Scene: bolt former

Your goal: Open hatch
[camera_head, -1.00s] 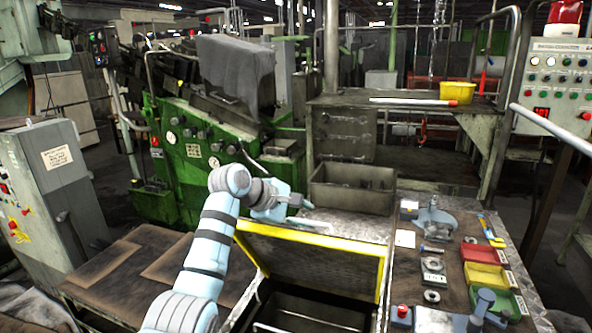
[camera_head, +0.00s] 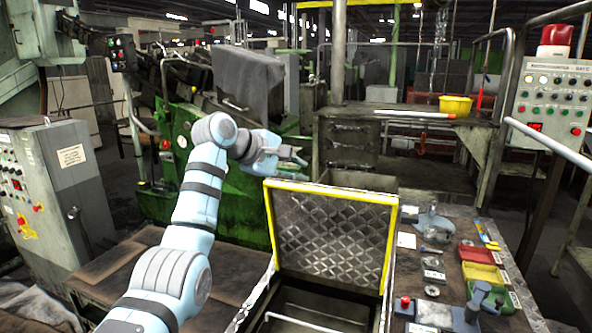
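The hatch (camera_head: 325,243) is a dark diamond-plate lid with a yellow rim. It stands raised and nearly upright at the back of its box, with its patterned face toward me. The dark opening (camera_head: 318,309) of the box shows below it, with a metal bar inside. My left gripper (camera_head: 298,158) is just above and behind the lid's top edge, near its left corner, and appears apart from it. Its fingers are small and seen from the side, so I cannot tell how far they are open. It holds nothing I can see. My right gripper is not in view.
A bench on the right holds a red bin (camera_head: 476,254), a yellow bin (camera_head: 484,273), a green bin and small metal parts. A metal box (camera_head: 358,181) is behind the lid. A control cabinet (camera_head: 52,186) stands at the left, a green machine behind my arm.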

